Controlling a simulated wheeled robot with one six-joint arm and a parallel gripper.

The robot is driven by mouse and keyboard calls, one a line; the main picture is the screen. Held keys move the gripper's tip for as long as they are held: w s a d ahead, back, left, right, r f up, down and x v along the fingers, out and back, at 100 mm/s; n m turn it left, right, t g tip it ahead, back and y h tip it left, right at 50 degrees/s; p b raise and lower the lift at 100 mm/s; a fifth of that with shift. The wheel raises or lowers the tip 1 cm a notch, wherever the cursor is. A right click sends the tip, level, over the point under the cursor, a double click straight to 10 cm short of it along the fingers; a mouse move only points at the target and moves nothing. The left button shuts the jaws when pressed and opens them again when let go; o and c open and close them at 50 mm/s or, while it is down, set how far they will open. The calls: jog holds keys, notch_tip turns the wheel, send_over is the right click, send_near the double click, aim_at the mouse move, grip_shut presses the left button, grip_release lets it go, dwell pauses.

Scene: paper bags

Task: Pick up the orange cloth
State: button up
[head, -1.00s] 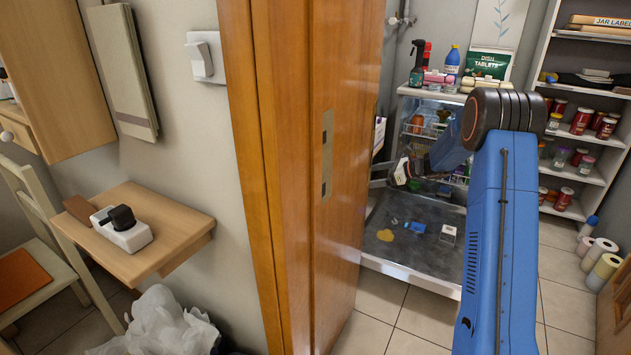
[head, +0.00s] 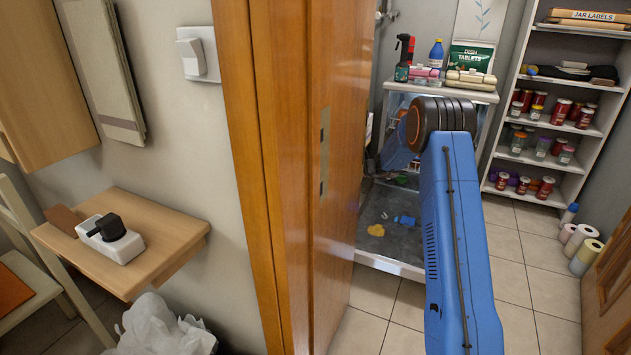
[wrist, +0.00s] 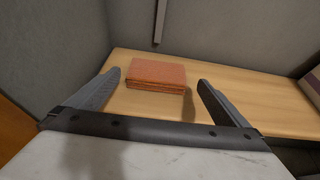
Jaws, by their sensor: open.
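The orange cloth (wrist: 156,76) shows in the wrist view as a flat, folded, rectangular stack. It lies on a light wooden surface (wrist: 245,98), close to a grey wall. My gripper (wrist: 158,84) is open and empty, with one grey finger on the left of the cloth and one on the right in the picture. The cloth appears between and beyond the fingers; how far away it is, I cannot tell. In the head view I cannot make out the cloth, and my arm hides the gripper.
In the head view a wooden door (head: 335,150) stands close left of my arm. Shelves (head: 518,120) with jars stand right.

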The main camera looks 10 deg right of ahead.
jog(key=shift+x, duration=3.3)
jog(key=shift+s+a, duration=0.1)
jog(key=shift+s, duration=0.05)
jog(key=c, duration=0.9)
